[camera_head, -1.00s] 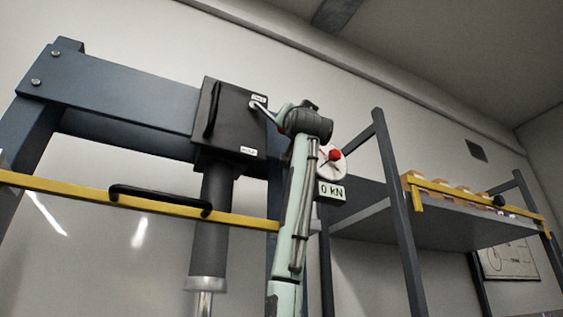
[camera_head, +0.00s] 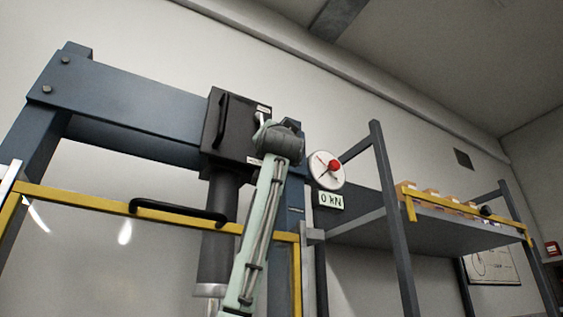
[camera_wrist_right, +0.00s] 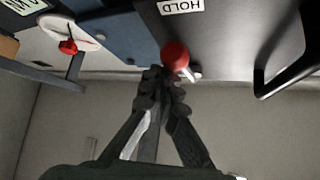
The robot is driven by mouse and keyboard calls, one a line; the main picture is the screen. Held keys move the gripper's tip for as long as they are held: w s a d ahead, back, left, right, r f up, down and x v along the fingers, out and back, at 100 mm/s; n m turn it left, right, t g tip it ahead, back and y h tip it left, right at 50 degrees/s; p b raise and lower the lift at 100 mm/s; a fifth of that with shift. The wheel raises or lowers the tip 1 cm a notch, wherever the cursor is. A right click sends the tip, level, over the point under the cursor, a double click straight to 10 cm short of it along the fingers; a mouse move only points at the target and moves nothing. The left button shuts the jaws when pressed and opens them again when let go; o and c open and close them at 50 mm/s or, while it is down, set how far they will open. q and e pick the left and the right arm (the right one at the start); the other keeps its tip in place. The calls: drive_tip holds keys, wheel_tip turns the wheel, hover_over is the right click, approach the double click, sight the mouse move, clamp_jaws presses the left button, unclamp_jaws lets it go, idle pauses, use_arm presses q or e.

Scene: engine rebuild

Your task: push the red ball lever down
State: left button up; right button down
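The red ball (camera_wrist_right: 175,57) of the lever shows in the right wrist view, with a short bit of its pale metal rod (camera_wrist_right: 195,73) beside it. It sits near the "HOLD" label on the black press box (camera_head: 213,140). My right gripper (camera_wrist_right: 161,76) has its fingers together, with the tips right by the ball; whether they touch it is unclear. In the head view my right arm (camera_head: 262,220) reaches up to the box and hides the ball and gripper. My left gripper is not in view.
A round gauge (camera_head: 325,180) with a red hub hangs right of the box, above a "0 kN" sign (camera_head: 330,201). A yellow-framed guard (camera_head: 80,197) with a black handle (camera_head: 178,211) stands in front. A shelf (camera_head: 420,228) with small boxes is at the right.

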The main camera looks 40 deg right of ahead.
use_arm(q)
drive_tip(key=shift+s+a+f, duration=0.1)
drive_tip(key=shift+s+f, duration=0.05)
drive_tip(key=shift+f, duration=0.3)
use_arm(e)
drive_tip(key=shift+w+a+f, duration=0.15)
drive_tip(key=shift+w+a, duration=0.1)
drive_tip(key=shift+a, duration=0.55)
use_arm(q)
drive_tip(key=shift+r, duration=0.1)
use_arm(e)
drive_tip(key=shift+w, duration=0.1)
